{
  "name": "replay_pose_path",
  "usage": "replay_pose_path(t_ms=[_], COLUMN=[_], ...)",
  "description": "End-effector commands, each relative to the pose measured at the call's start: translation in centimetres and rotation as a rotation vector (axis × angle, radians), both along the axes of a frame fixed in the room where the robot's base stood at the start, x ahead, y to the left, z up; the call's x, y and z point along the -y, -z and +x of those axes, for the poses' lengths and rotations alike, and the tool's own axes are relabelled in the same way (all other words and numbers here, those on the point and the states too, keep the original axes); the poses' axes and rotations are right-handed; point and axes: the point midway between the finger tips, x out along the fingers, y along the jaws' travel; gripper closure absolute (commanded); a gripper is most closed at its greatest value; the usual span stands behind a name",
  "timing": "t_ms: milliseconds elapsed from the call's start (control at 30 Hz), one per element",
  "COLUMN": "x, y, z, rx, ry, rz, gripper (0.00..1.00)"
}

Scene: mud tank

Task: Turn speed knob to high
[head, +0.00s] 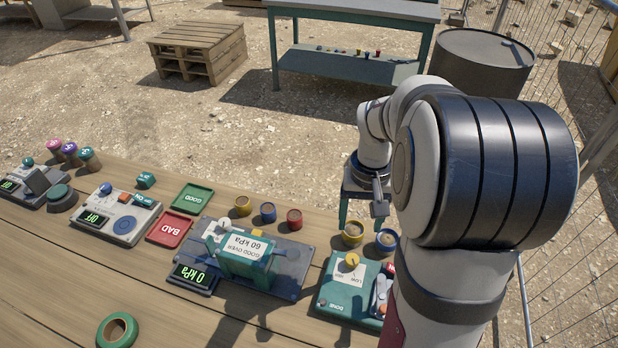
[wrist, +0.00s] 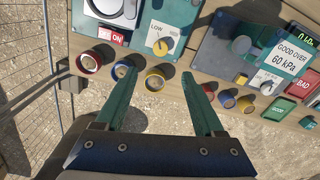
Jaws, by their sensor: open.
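The speed knob is a yellow round knob (wrist: 165,44) on a white dial face marked LOW. In the head view the knob (head: 352,260) sits on top of a teal machine box (head: 335,298) at the front right of the bench. Its exact pointer setting is too small to read. My gripper (wrist: 158,78) is open and empty in the wrist view, its two teal fingers spread apart, with the knob ahead of the gap and clear of both fingertips. In the head view my gripper (head: 361,220) hangs behind the box, near the bench's far edge; my arm hides part of the box.
A yellow cup (wrist: 155,82), a blue cup (wrist: 122,71) and a red cup (wrist: 89,62) stand between my gripper and the box. The pressure gauge rig (head: 243,262) is left of it. A wire fence (wrist: 38,80) runs along the left in the wrist view.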

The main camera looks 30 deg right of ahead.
Motion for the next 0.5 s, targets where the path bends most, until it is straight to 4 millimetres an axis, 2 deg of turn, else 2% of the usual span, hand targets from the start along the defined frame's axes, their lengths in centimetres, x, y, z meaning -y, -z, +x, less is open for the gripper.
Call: replay_pose_path(t_ms=[100,300,500], x=[-0.1,-0.2,-0.1], y=[3.7,9.4,12.3], z=[-0.1,-0.1,0.0], rx=[-0.007,-0.005,-0.001], ry=[0.000,0.001,0.001], rz=[0.004,0.005,0.002], gripper=[0.30,0.30,0.30])
